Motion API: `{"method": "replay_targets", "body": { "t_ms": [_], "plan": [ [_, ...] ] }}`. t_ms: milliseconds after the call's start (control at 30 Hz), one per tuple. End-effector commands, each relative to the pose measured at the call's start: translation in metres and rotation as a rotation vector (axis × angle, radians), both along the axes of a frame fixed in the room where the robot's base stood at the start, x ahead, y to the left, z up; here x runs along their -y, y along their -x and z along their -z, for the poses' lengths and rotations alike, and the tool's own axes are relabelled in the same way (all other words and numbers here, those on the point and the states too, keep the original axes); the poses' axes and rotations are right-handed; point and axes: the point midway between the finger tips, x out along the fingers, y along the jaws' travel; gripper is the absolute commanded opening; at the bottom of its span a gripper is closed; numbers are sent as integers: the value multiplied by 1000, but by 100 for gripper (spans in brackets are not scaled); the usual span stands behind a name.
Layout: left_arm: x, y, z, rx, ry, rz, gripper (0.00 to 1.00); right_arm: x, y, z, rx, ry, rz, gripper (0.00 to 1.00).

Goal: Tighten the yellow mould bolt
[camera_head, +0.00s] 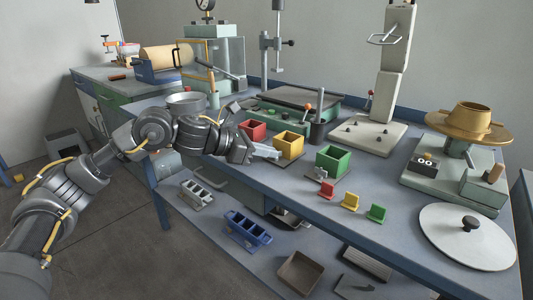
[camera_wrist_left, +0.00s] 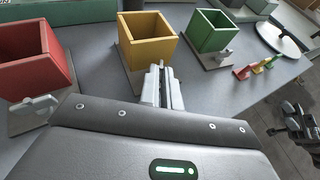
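The yellow mould (camera_head: 289,145) is an open-topped cube box on a thin grey base plate, between the red mould (camera_head: 252,130) and the green mould (camera_head: 333,160). My left gripper (camera_head: 270,153) is low at the near side of the yellow mould. In the left wrist view its pale fingers (camera_wrist_left: 163,84) are close together, pointing at the mould's front (camera_wrist_left: 148,45). They cover the place of the yellow mould bolt, and a small pale piece shows between their tips. Grey winged bolts show on the red mould (camera_wrist_left: 35,106) and green mould (camera_wrist_left: 222,54). A dark arm part, perhaps my right gripper (camera_wrist_left: 291,110), shows at the wrist view's right edge.
A round white lid (camera_head: 467,237) lies at the bench's right end. A press (camera_head: 376,135) stands behind. The bench's front strip is clear; a lower shelf holds several trays.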

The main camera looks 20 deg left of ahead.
Motion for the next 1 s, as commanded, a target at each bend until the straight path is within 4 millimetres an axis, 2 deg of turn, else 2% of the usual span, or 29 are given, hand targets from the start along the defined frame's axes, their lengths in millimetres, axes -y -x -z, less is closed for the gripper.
{"method": "replay_targets", "body": {
  "t_ms": [333,400,433,700,867,1000],
  "plan": [
    [0,0,1,-2,-1,3,0,0,0,0,1,-1,2,36],
    [0,0,1,-2,-1,2,13,0,0,0,1,-1,2,36],
    [0,0,1,-2,-1,2,14,0,0,0,1,-1,2,36],
    [-1,1,0,-1,-1,1,14,0,0,0,0,-1,2,36],
    [-13,9,-7,-1,1,0,14,-1,-1,1,-14,8,0,36],
    [-33,25,-17,0,-2,-1,14,-3,-1,5,-48,29,-5,36]
  ]
}}
